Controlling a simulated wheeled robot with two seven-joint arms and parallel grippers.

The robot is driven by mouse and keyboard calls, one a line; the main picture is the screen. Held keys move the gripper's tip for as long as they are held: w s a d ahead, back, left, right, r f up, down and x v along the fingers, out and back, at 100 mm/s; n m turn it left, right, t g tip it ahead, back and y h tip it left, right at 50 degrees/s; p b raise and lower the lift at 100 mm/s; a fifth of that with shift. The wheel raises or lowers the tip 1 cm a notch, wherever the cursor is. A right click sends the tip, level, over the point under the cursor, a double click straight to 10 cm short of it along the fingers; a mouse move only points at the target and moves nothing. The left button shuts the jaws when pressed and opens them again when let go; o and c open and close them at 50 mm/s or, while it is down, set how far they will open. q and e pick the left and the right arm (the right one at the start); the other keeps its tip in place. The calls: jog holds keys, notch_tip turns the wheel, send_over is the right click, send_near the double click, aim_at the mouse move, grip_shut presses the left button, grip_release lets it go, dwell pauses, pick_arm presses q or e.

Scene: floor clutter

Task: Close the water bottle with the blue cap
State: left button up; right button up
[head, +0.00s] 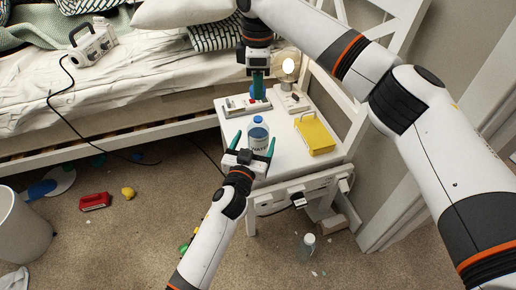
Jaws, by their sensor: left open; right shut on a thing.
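The water bottle (259,135) stands upright on the front part of the white bedside table. It is clear with a label, and its top (257,119) is blue; I cannot tell whether this is a seated cap. My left gripper (249,144) is open, with one teal finger on each side of the bottle's lower part. Contact cannot be made out. My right gripper (258,88) points down above the back of the table, behind the bottle. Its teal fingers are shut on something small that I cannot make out.
On the white table (283,160) are a yellow box (314,134), a white-and-red device (240,106) and a lamp (288,68). A capped bottle (308,245) stands on the floor. A red item (95,201) and a bin (20,230) are at left. The bed borders the table.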

pick_arm(q)
jog(key=shift+x, duration=2)
jog(key=c, duration=1.5)
pick_arm(e)
send_over(258, 121)
jog(key=shift+f, duration=2.45)
jog(key=shift+f, duration=0.9)
jog(key=shift+f, duration=0.55)
